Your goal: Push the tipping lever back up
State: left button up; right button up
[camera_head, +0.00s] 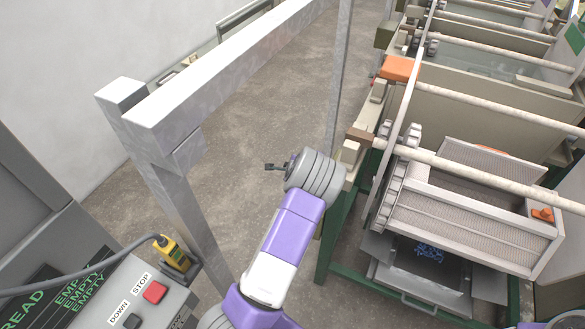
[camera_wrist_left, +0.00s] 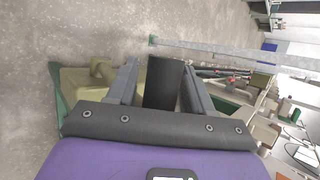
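In the left wrist view my left gripper (camera_wrist_left: 160,70) has its two dark fingers apart. A flat black bar (camera_wrist_left: 164,84), which looks like the tipping lever's grip, stands between them. It is close to the right finger, with a narrow gap at the left one. My right gripper is not in view.
A metal tray (camera_head: 425,283) with blue parts sits under the barrel in a green frame (camera_head: 333,235). A grey post-and-beam frame (camera_head: 178,205) stands left of my arm. A control box (camera_head: 125,302) with a red stop button is at lower left. Bare floor lies between.

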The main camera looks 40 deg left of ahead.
pick_arm(q)
jog(key=shift+o, duration=0.2)
jog(key=v, duration=0.7)
jog(key=shift+r, duration=0.2)
jog(key=shift+s+d, duration=0.1)
dwell(0.4)
